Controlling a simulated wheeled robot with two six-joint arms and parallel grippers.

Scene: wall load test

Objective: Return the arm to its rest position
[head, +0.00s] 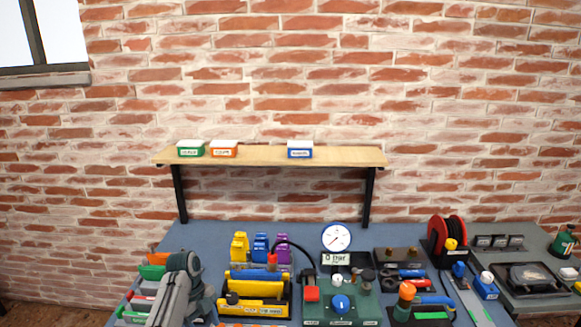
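A grey arm link with a dark rounded joint, which looks like part of my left arm, rises from the bottom edge at the lower left of the head view. It stands in front of the left part of the blue-grey workbench (210,236). No gripper fingers show on it, so my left gripper is out of sight. My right arm and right gripper are not in view.
A wooden wall shelf (350,157) carries a green box (190,151), an orange box (223,151) and a blue box (300,152). The bench holds a round gauge (336,237), a yellow tool (256,290), a red reel (447,233) and several other items.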

